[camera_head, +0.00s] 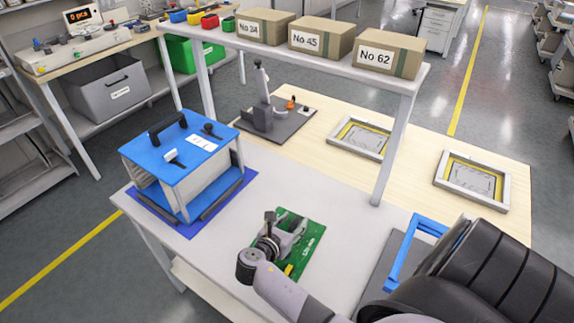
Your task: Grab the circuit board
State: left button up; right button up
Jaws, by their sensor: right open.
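The green circuit board (312,241) lies on the light worktable, right of the blue-topped box. My right gripper (295,228) is over the board, its arm coming in from the lower right. Its jaws are open and hide the board's middle. I cannot tell whether the fingers touch the board. My left gripper is not in view.
The blue-topped box (181,148) stands on a blue mat left of the board. A blue frame (402,255) lies to the right near my arm. Labelled cartons (322,37) sit on a raised shelf, whose post (393,150) rises behind the board.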

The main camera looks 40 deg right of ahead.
jog(key=shift+w+d+f+b, duration=0.2)
jog(key=shift+d+f+b, duration=0.2)
jog(key=shift+d+f, duration=0.25)
jog(key=shift+w+d+r, duration=0.1)
jog(key=shift+w+d, duration=0.1)
jog(key=shift+d, duration=0.2)
grip_shut()
jog(key=shift+r, duration=0.1)
